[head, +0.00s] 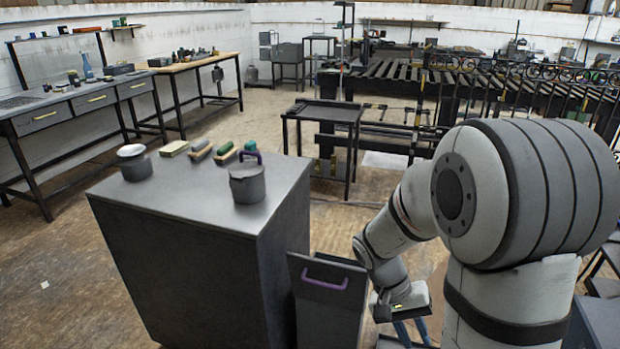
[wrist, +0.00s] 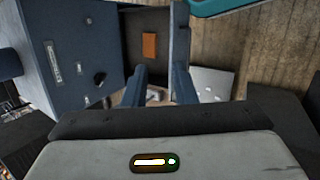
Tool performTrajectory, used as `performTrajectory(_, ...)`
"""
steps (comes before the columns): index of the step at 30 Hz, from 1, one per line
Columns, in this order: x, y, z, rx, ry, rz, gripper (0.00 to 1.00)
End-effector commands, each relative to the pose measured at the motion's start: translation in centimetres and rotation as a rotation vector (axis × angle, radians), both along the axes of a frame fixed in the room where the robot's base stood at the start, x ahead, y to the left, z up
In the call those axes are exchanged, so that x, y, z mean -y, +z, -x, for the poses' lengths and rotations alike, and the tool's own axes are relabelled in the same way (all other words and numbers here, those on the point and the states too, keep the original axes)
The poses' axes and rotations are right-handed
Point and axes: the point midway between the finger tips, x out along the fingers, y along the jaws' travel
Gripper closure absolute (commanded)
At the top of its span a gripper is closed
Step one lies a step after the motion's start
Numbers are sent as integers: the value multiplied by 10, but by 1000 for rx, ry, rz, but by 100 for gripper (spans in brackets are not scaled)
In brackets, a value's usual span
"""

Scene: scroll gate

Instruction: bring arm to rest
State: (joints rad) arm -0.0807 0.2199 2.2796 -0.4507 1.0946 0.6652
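My gripper (head: 412,331) hangs low at the bottom of the head view, to the right of the dark grey cabinet (head: 200,250). In the wrist view its two blue-grey fingers (wrist: 160,76) stand apart, with nothing held between them. A drawer (head: 328,303) with a purple handle (head: 325,274) stands pulled out from the cabinet's right side, left of my gripper. The wrist view shows an orange block (wrist: 150,46) lying inside an open box-like space beyond the fingers. My arm is bent downward.
On the cabinet top stand a lidded grey pot (head: 247,184), a grey container with a pale top (head: 134,163) and several brushes or blocks (head: 200,151). A small dark table (head: 325,113) stands behind. Workbenches line the left wall. Floor at the left is open.

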Motion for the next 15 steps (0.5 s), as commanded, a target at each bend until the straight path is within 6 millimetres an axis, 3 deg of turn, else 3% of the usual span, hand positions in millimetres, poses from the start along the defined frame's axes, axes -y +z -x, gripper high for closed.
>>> performTrajectory(1, -4, 34, 5, 38, 11, -46, 75)
performTrajectory(3, -10, 61, 12, 85, 38, -114, 75)
performTrajectory(9, -28, 138, 33, 241, 136, -283, 75)
performTrajectory(15, -44, 198, 52, 401, 251, -399, 75)
